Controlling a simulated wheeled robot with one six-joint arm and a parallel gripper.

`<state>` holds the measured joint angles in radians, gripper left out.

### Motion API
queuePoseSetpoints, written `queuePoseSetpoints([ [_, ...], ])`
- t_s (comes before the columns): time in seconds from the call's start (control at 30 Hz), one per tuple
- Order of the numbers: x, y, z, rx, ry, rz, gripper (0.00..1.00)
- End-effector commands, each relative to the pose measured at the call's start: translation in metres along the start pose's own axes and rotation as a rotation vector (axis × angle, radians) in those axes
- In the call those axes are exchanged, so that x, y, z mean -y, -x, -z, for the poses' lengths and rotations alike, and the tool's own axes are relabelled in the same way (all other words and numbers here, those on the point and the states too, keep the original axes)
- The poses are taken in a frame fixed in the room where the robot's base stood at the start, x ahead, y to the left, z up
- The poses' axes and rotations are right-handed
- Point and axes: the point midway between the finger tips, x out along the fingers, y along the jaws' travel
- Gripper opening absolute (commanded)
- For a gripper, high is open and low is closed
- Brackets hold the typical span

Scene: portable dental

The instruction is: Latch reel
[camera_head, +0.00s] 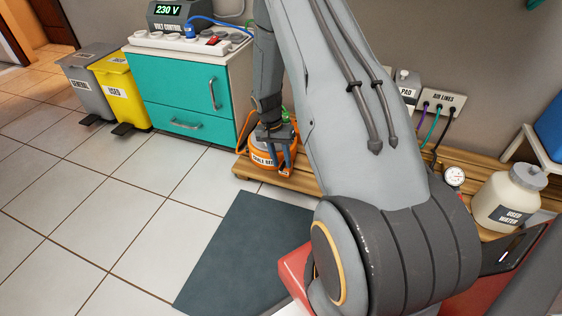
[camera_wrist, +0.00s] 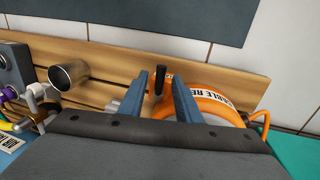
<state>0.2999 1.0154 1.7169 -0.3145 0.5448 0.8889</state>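The orange cable reel (camera_head: 262,157) sits on a low wooden plank platform, its white label facing out. It also shows in the wrist view (camera_wrist: 212,97), right of centre, partly hidden by my right finger. A black upright knob or lever (camera_wrist: 158,86) stands at the reel's left side in the wrist view. My gripper (camera_head: 282,164) is at the reel, pointing down. In the wrist view its blue fingers (camera_wrist: 168,76) are apart, with the black lever showing between them; I cannot tell whether either finger touches it. The lower part of the lever is hidden.
The wooden platform (camera_head: 309,182) runs along the wall. A teal cabinet (camera_head: 180,92) stands close left of the reel. A metal cup (camera_wrist: 68,75) is left of my fingers. A used water jar (camera_head: 507,195) is at the right. A dark mat (camera_head: 245,250) covers the floor in front.

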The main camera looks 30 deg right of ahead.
Motion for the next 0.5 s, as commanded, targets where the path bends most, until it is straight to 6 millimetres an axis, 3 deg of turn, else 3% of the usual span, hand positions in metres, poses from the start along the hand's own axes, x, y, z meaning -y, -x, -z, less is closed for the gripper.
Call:
queuePoseSetpoints([
  [0.13, -0.0002, 0.0007, 0.0000, 0.000, 0.000, 0.000, 0.27],
  [0.3, -0.0001, 0.0008, 0.0000, 0.000, 0.000, 0.000, 0.00],
  [0.5, -0.0004, 0.0010, -0.0001, -0.001, 0.004, 0.000, 0.00],
])
